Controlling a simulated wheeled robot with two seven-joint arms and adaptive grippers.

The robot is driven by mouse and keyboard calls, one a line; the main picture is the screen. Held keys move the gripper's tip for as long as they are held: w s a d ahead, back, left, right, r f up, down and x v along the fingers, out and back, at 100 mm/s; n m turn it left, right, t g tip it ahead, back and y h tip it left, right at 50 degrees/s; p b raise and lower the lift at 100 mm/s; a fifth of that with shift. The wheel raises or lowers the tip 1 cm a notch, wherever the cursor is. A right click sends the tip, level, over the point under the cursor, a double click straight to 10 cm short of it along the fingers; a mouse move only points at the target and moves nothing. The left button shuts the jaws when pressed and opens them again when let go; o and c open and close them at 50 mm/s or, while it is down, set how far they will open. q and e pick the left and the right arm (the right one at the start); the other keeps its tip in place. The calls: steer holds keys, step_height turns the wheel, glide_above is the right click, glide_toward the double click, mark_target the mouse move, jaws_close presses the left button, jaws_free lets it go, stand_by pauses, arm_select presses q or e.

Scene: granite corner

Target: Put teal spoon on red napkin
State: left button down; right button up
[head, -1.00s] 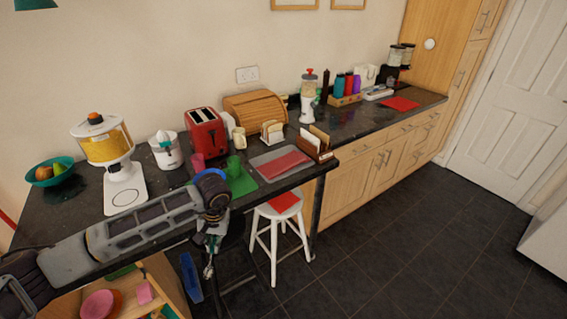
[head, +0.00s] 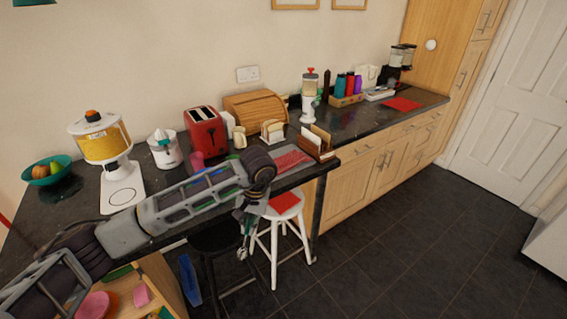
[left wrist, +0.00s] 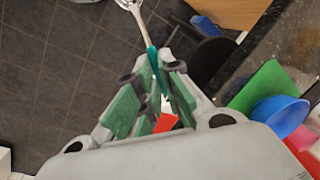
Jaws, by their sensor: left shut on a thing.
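My left gripper (head: 243,222) is shut on the teal spoon and holds it in the air beside the white stool. In the left wrist view the spoon's teal handle (left wrist: 153,60) sits between the fingers (left wrist: 155,90), its metal end pointing away towards the top edge. A red napkin (head: 285,202) lies on the seat of the white stool (head: 272,217), just right of the gripper and apart from it. A red patch, likely this napkin (left wrist: 167,122), shows between the fingers. Another red cloth (head: 403,104) lies on the far counter. My right gripper is out of view.
The dark counter (head: 345,133) holds a red toaster (head: 206,131), a juicer (head: 165,150), a wooden bread box (head: 256,109) and a napkin holder (head: 318,143). A dark stool (head: 215,240) stands left of the white one. The floor at right is clear.

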arm_select(q)
steer(key=s+d+r+n+g+h, duration=0.1)
steer(key=s+d+r+n, duration=0.2)
steer(key=n, duration=0.9)
steer(key=s+d+r+n+g+h+b, duration=0.1)
steer(key=s+d+r+n+h, duration=0.1)
steer(key=n, duration=1)
steer(key=shift+s+d+r+n, duration=0.3)
steer(key=shift+s+d+r, duration=0.45)
steer(key=shift+s, duration=0.35)
steer(key=shift+f+n, duration=0.1)
steer(key=shift+n, duration=0.5)
